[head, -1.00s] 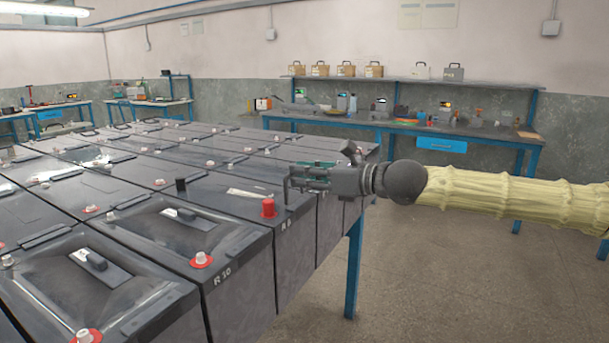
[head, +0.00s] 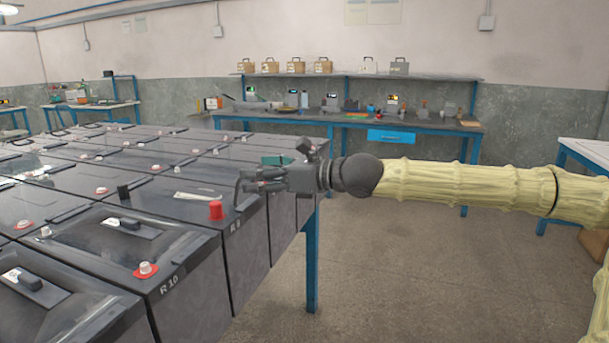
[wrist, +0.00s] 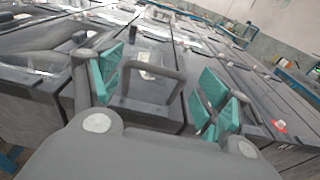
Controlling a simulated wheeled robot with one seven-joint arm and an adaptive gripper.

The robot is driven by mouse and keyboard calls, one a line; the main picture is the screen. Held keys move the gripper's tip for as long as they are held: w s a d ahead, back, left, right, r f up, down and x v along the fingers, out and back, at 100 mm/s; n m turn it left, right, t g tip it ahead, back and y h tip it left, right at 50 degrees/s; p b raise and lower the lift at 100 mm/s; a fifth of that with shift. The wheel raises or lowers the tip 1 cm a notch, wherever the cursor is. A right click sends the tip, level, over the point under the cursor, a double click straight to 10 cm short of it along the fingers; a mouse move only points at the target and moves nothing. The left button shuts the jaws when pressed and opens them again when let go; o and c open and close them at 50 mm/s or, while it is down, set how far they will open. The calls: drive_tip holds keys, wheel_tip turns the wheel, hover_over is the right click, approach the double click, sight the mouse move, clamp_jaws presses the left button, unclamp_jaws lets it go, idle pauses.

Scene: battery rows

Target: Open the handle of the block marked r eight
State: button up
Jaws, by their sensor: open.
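The block marked R 8 (head: 238,238) is a dark grey battery case with a red cap (head: 216,210) at its near corner; its small label is blurred. My gripper (head: 245,182) is at the right edge of this block, just above its top, fingers pointing left. In the wrist view my gripper (wrist: 160,85) is open, with teal pads apart on both sides. A grey loop handle (wrist: 153,70) shows between the fingers, and they do not close on it. Whether a finger touches it I cannot tell. In the head view the fingers partly hide the handle.
The block marked R 10 (head: 170,285) stands nearer, with a white-and-red terminal (head: 146,269). More battery blocks fill the rows to the left and behind. A blue table leg (head: 312,265) stands below my gripper.

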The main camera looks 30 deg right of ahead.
drive_tip(key=v, duration=1)
drive_tip(key=shift+a, duration=0.2)
idle(0.6)
